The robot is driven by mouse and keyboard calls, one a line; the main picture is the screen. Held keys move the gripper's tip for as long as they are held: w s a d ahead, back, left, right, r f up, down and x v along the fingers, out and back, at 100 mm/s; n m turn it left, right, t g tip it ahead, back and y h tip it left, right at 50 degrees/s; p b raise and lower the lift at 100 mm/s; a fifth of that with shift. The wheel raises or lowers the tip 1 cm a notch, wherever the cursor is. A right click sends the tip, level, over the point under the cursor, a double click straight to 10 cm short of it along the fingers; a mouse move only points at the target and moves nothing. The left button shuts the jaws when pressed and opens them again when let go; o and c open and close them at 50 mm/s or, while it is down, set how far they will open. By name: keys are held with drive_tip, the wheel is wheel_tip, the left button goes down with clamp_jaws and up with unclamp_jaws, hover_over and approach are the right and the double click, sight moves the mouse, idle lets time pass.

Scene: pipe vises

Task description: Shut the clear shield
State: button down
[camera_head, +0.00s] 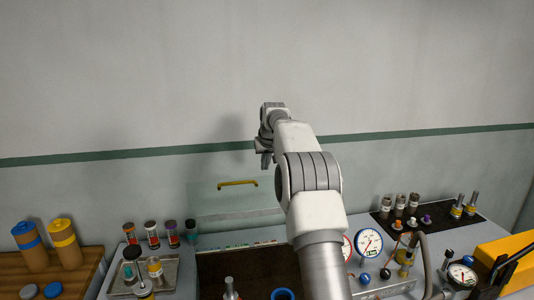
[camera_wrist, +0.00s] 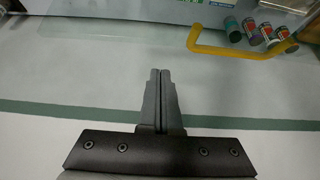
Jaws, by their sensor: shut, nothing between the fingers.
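The clear shield (camera_head: 230,204) is a see-through panel with a yellow handle (camera_head: 238,183) along its upper part. It stands raised behind a dark recess in the bench, in front of the wall. My gripper (camera_head: 266,160) is above and slightly right of the handle in the head view, apart from it. In the wrist view my gripper (camera_wrist: 160,74) has its two fingers together with nothing between them. The yellow handle (camera_wrist: 243,50) shows to the upper right of the fingertips there. My arm hides part of the shield's right side in the head view.
The dark recess (camera_head: 215,270) lies below the shield. A tray (camera_head: 170,278) and several small bottles stand left of it. Dial gauges (camera_head: 369,242) and a dark mat (camera_head: 386,222) with small parts are at right. The wall behind is bare with a green stripe.

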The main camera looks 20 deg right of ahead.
drive_tip(key=s, duration=0.3)
drive_tip(key=shift+a+f, duration=0.3)
drive_tip(key=shift+f, duration=0.1)
drive_tip(key=shift+s+f+b, duration=0.1)
drive_tip(key=shift+b, duration=0.4)
